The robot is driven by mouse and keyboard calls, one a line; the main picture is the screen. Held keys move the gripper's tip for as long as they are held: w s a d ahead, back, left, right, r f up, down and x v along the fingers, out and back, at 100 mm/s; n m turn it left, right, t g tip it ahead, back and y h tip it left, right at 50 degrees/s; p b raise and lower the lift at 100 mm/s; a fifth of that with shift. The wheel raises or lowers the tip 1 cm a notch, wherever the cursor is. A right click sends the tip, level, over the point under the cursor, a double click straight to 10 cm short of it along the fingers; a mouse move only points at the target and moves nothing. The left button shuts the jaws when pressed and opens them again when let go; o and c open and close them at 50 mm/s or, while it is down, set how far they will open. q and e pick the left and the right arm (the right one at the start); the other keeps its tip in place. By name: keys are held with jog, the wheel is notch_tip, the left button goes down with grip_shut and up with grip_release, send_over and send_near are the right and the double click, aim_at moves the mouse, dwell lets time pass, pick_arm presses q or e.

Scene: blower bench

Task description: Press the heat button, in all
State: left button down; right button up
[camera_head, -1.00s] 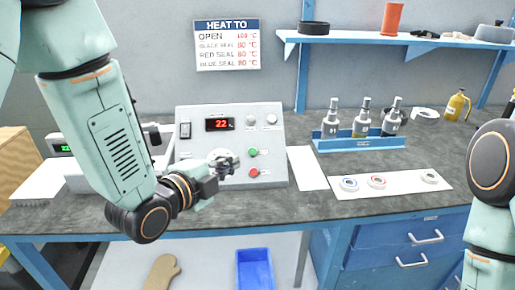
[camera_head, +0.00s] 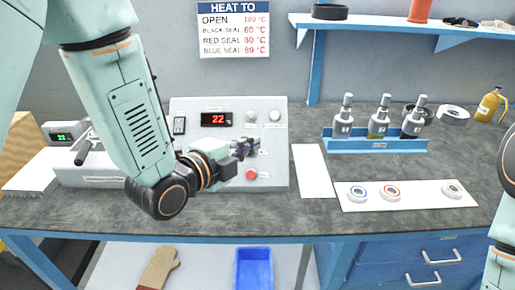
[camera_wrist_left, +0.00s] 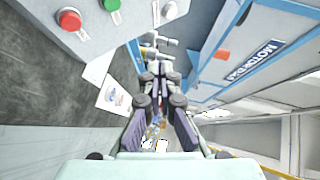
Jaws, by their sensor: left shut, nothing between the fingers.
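A grey control box (camera_head: 228,110) stands on the bench with a red display (camera_head: 216,119) reading 22. A red button (camera_head: 251,174) is low on its front face. My left gripper (camera_head: 250,147) is shut and empty, in front of the box's right half, with its tips just above the red button. It hides the green button in the head view. In the left wrist view, the red button (camera_wrist_left: 69,18) and green button (camera_wrist_left: 111,4) show at the upper left, apart from the gripper (camera_wrist_left: 158,72). Contact between the fingertips and the box cannot be told. My right gripper is out of view.
A wall sign (camera_head: 234,29) lists heating temperatures. A blue rack (camera_head: 375,144) holds bottles to the right of the box. A white mat (camera_head: 420,197) carries several rings. A device with a green display (camera_head: 62,137) stands at left. A blue bin (camera_head: 254,268) sits below the bench.

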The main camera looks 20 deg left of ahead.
pick_arm(q)
jog(key=w+f+b, duration=0.1)
jog(key=w+a+f+b, duration=0.1)
jog(key=w+f+b, duration=0.2)
jog(key=f, duration=0.1)
jog(key=shift+w+a+f, duration=0.25)
jog(key=shift+w+a, duration=0.15)
jog(key=shift+w+a+f+b, duration=0.15)
jog(key=shift+w+f+b, duration=0.05)
jog(key=shift+b, duration=0.15)
jog(key=shift+a, duration=0.15)
jog(key=shift+w, duration=0.1)
dwell(0.4)
jog(key=shift+w+f, duration=0.15)
jog(key=shift+f, duration=0.05)
dwell(0.7)
